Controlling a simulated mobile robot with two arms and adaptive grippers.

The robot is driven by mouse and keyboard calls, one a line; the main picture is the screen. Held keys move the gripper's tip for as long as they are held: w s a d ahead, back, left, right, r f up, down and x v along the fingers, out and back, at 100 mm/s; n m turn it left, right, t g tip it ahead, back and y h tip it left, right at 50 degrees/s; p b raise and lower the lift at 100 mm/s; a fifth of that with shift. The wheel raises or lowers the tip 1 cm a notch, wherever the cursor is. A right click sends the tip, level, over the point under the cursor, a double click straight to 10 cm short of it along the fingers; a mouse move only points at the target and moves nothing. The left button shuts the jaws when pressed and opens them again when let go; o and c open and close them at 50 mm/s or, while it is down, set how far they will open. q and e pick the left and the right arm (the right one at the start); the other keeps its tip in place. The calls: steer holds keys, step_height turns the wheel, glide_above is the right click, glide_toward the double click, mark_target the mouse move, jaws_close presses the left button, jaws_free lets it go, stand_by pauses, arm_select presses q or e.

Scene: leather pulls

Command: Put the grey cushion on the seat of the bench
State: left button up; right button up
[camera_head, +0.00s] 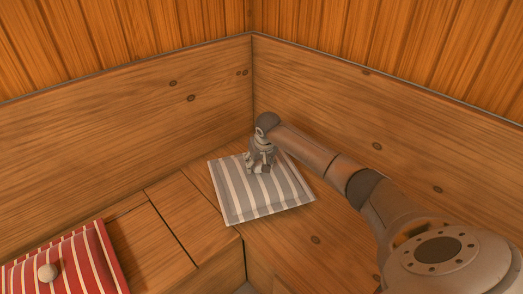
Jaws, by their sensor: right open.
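The grey cushion (245,202), with pale stripes, lies flat on the wooden bench seat (310,250) in the inner corner. My right gripper (262,170) is open and points down over the far part of the cushion. Its fingertips are at or just above the cushion's top; I cannot tell if they touch. The gripper hides a small part of the cushion's far edge. My left gripper is not in view.
A red striped cushion (85,262) with a pale round knob (47,272) on it lies at the lower left. The wooden bench back (160,95) rises behind on both sides of the corner. Bare seat boards (180,215) lie between the two cushions.

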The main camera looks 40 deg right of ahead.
steer(key=p+v, duration=0.2)
steer(key=v, duration=0.8)
steer(key=s+a+f+n, duration=0.1)
steer(key=a+f, duration=0.2)
steer(key=a, duration=0.1)
steer(key=s+a+f+n+y, duration=0.1)
steer(key=s+a+f, duration=0.1)
steer(key=a, duration=0.3)
steer(key=s+a+f+n, duration=0.1)
steer(key=a+f, duration=0.3)
steer(key=shift+s+a+f+n+t+y, duration=0.2)
steer(key=shift+a+n+t+y, duration=0.1)
steer(key=shift+a+n+t, duration=0.1)
steer(key=s+a+f+n+y, duration=0.1)
steer(key=s+a+f, duration=0.3)
steer(key=s+a, duration=0.25)
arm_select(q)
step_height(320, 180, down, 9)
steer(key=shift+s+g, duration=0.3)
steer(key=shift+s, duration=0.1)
arm_select(e)
steer(key=s+a+f+g, duration=0.1)
steer(key=s+f, duration=0.7)
steer(key=s, duration=0.3)
steer(key=s+a+f+n+g+h, duration=0.1)
steer(key=s+f, duration=0.8)
steer(key=s, duration=0.2)
steer(key=shift+a+f, duration=0.2)
steer(key=shift+a, duration=0.15)
